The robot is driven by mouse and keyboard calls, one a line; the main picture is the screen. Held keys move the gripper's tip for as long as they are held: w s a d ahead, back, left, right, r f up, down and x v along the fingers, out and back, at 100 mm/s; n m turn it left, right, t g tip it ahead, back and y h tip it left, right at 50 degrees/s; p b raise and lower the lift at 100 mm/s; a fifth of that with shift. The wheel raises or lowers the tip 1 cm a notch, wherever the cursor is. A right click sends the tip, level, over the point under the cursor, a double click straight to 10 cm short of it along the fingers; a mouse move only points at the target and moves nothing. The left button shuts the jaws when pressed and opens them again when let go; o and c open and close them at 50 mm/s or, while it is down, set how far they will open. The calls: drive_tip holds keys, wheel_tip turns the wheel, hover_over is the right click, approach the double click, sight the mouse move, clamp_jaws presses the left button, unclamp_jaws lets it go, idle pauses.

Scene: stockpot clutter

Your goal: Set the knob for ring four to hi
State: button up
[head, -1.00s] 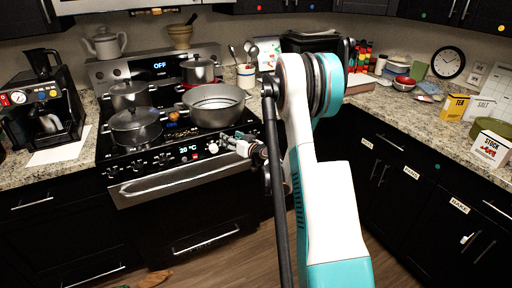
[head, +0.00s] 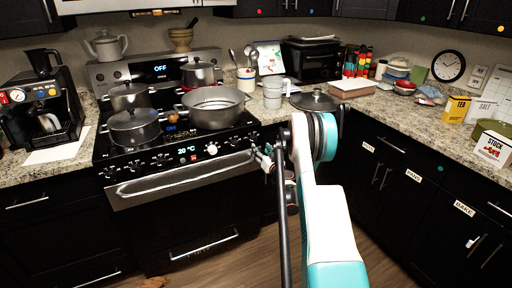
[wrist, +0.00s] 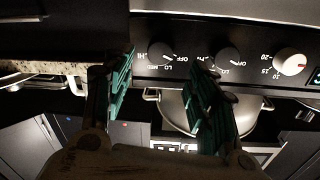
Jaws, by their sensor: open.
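The stove's front panel (head: 190,154) carries a row of black knobs, a lit display and a white knob (head: 211,149). In the wrist view, the panel appears upside down, with the white knob (wrist: 291,62) at right and two black knobs beside it: a nearer one (wrist: 228,60) and an outer one (wrist: 162,52). HI, LO and OFF markings show around them; ring numbers are not readable. My gripper (head: 263,160) is at the panel's right end. In the wrist view, my gripper (wrist: 163,72) is open and empty, its fingers apart below the outer knob; one fingertip overlaps the nearer knob's edge.
Several pots, including a wide pan (head: 214,106) and a lidded pot (head: 134,126), stand on the cooktop. The oven handle (head: 180,174) runs below the panel. A pot lid (head: 316,101) and a measuring cup (head: 272,96) sit on the right counter. The floor ahead is mostly clear.

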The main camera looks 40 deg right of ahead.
sight(254, 141)
drive_tip(key=b+x, duration=0.1)
drive_tip(key=x, duration=0.5)
drive_tip(key=shift+w+d+b, duration=0.1)
drive_tip(key=shift+w+b, duration=0.25)
drive_tip(key=shift+w, duration=0.05)
drive_tip(key=c, duration=1.1)
